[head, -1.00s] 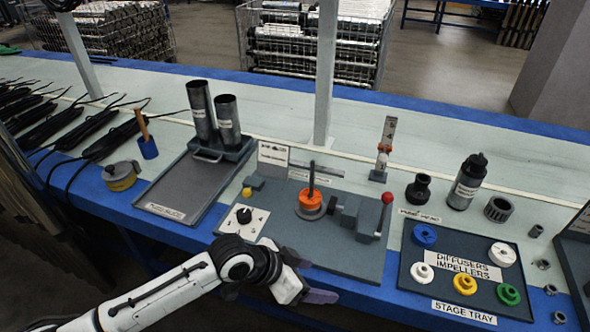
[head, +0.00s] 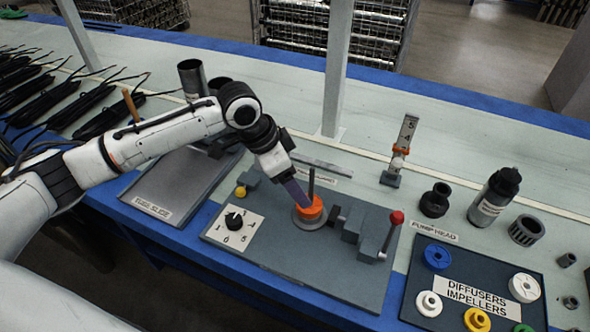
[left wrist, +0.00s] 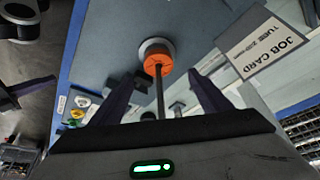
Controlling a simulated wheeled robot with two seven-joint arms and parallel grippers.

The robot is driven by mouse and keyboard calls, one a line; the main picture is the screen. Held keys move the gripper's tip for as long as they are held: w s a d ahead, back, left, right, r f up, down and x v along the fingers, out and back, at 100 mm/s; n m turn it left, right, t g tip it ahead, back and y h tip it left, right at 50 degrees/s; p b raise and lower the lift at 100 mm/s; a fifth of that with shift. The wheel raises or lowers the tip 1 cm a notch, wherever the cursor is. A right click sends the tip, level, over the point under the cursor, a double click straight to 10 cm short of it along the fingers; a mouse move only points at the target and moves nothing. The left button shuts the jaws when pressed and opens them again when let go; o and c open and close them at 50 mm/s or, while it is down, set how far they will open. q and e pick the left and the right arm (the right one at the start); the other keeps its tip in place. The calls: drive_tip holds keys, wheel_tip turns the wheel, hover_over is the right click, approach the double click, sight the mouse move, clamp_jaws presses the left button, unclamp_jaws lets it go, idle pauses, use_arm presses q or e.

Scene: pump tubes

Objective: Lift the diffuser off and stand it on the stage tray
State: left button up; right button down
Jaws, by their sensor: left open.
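The orange diffuser (head: 309,212) sits around an upright dark shaft (head: 311,183) on a round grey base on the fixture plate. It also shows in the left wrist view (left wrist: 156,58), with the shaft running toward the camera. My left gripper (head: 303,198) reaches in from the left and appears beside the diffuser in the head view. In the left wrist view its purple fingers (left wrist: 165,82) are open on either side of the shaft, with nothing held. The stage tray (head: 411,297) is the dark tray at right, holding blue, white, yellow and green rings. My right gripper is not seen.
A red-knobbed lever (head: 391,235) and grey blocks stand right of the diffuser. A dial plate (head: 233,230) lies to the left. A post gauge (head: 400,152) stands behind. The tray's label (head: 477,297) takes up its middle.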

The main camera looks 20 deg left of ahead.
sight(313, 211)
use_arm(q)
drive_tip(key=x, duration=0.4)
drive_tip(key=b+x, duration=0.1)
drive_tip(key=x, duration=0.3)
drive_tip(key=shift+s+d, duration=0.1)
drive_tip(key=shift+s, duration=0.1)
drive_tip(key=shift+w+d+f, duration=0.1)
drive_tip(key=shift+w+f, duration=0.05)
drive_tip(key=shift+f, duration=0.2)
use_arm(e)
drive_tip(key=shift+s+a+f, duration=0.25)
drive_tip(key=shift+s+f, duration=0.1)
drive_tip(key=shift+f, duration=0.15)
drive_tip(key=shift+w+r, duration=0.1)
use_arm(q)
drive_tip(key=c, duration=1.4)
drive_tip(key=shift+r+p, duration=0.55)
drive_tip(key=shift+p, duration=0.35)
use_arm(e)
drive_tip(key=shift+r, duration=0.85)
